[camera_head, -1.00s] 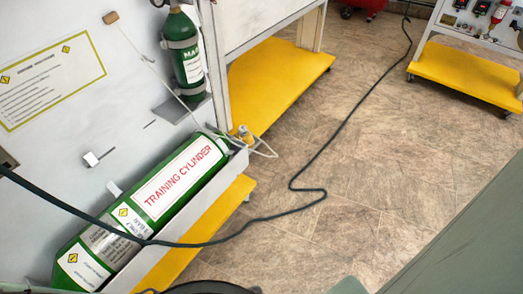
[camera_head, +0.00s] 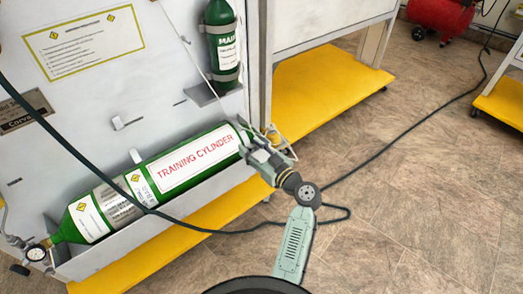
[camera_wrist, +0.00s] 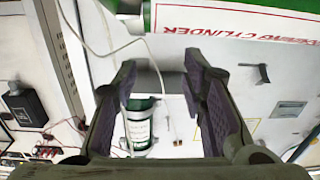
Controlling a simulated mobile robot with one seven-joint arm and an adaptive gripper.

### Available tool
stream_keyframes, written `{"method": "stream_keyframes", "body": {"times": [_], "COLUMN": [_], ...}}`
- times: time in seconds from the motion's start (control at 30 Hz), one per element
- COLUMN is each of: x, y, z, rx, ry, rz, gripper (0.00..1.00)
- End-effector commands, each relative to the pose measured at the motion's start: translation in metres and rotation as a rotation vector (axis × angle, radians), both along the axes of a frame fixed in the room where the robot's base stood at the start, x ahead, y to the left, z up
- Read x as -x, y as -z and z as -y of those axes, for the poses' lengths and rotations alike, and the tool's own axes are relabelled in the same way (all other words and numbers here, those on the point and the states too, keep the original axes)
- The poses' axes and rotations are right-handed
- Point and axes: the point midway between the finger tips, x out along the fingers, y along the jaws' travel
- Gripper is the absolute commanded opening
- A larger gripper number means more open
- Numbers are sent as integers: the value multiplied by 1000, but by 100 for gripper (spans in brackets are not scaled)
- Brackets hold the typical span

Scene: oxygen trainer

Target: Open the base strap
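My gripper (camera_head: 254,148) is at the right end of the large green training cylinder (camera_head: 165,174), in front of the white panel. In the wrist view its two fingers (camera_wrist: 162,95) stand wide apart with nothing held between them. The training cylinder lies in a white tray (camera_head: 140,240); part of it shows at the top of the wrist view (camera_wrist: 225,22). A small upright green cylinder (camera_head: 221,50) hangs on the panel above, on a grey bracket (camera_head: 207,94); it also shows between the fingers (camera_wrist: 140,130). I cannot clearly make out the base strap.
A dark hose (camera_head: 75,155) crosses in front of the training cylinder and runs over the floor. A thin white cord (camera_head: 187,45) hangs down the panel. A gauge (camera_head: 36,253) is at lower left. Yellow bases (camera_head: 320,90) edge the open floor (camera_head: 430,180).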

Motion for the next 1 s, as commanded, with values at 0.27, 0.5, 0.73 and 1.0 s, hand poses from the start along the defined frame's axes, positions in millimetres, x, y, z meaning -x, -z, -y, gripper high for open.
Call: {"method": "stream_keyframes", "body": {"times": [0.27, 0.5, 0.73, 1.0], "x": [35, 6, -29, -49], "y": [49, 45, 46, 48], "z": [53, 31, 6, -8], "rx": [-47, -47, -46, -46], "ry": [28, 25, 26, 28], "rz": [-10, -9, -9, -9], "gripper": [38, 38, 38, 38]}}
